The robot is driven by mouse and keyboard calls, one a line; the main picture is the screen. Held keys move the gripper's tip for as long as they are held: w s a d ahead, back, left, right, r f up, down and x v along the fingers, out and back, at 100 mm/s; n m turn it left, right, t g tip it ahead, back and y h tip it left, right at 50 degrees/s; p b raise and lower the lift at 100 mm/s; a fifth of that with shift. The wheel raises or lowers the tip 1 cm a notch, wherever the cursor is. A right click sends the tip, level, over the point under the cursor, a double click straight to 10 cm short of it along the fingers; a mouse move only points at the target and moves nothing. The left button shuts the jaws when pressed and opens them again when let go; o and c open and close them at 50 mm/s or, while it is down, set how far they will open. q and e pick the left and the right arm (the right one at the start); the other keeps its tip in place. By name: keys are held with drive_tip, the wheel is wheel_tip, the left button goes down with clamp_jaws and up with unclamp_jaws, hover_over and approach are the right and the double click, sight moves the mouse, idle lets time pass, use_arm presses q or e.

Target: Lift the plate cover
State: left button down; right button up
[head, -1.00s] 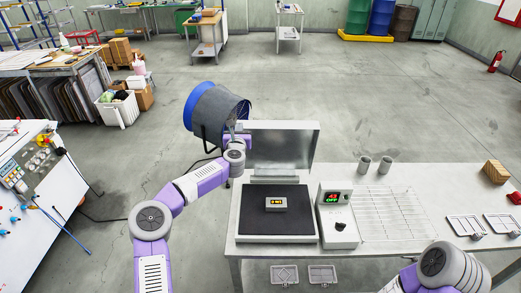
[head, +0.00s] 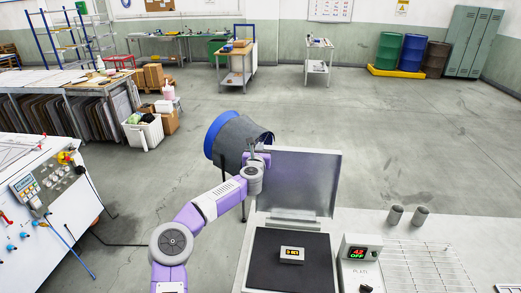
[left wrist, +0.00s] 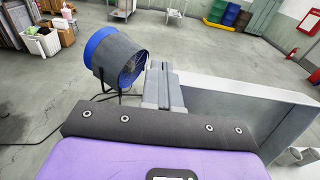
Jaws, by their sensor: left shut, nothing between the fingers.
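The plate cover (head: 303,178), a grey metal lid, stands raised and close to upright at the back of the dark square plate (head: 265,268). My left gripper (head: 254,147) is shut and empty at the cover's upper left corner. In the left wrist view the closed fingers (left wrist: 163,78) are beside the left end of the cover (left wrist: 235,103); I cannot tell whether they touch it. My right gripper is not in view.
A control box (head: 361,256) reading 42 and OFF stands right of the plate. Two grey cups (head: 408,215) and a wire rack (head: 425,265) are further right. A blue-rimmed drum fan (head: 232,137) stands behind my left gripper. The floor beyond is open.

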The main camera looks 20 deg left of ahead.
use_arm(q)
drive_tip(key=b+v, duration=0.3)
drive_tip(key=v, duration=0.4)
drive_tip(key=shift+s, duration=0.3)
